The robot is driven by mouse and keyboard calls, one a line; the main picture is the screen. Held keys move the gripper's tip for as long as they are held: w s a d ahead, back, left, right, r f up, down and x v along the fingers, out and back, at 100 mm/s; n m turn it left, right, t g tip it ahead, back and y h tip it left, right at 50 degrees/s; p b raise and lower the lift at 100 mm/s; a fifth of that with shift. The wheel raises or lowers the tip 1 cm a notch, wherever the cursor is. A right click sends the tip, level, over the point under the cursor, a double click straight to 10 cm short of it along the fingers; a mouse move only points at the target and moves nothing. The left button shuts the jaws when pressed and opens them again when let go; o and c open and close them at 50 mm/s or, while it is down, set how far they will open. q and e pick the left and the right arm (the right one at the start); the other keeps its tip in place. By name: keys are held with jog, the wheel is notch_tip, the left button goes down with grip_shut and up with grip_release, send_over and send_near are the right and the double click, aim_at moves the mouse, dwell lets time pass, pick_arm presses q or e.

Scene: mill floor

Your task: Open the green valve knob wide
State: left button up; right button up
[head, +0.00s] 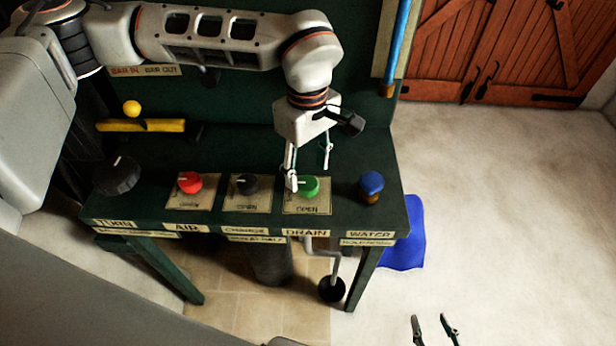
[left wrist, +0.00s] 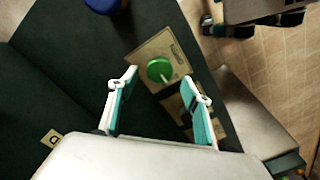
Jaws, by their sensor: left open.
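The green valve knob (head: 308,187) sits on a tan plate on the green bench, above the DRAIN label (head: 306,233). Its white mark points to the left in the head view. My left gripper (head: 309,174) is open just above the knob, fingers pointing down and hiding part of it. In the left wrist view the green knob (left wrist: 159,69) shows beyond and between the open fingertips (left wrist: 160,77), and I see no contact. My right gripper (head: 430,318) is open and empty at the lower edge of the head view, away from the bench.
A red knob (head: 190,183), a black knob (head: 246,185) and a large dark dial (head: 117,176) are to the left. A blue knob (head: 371,186) stands to the right. A yellow lever (head: 141,125) is at the back left. Open floor lies right of the bench.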

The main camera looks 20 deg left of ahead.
aim_at(308, 183)
pick_arm(q)
notch_tip(308, 183, down, 2)
jog(key=shift+f, duration=0.8)
pick_arm(e)
jog(key=shift+s+f, duration=0.15)
pick_arm(q)
jog(key=c, duration=1)
jog(key=shift+c, duration=0.5)
pick_arm(e)
jog(key=shift+w+r, duration=0.2)
jog(key=shift+w, duration=0.15)
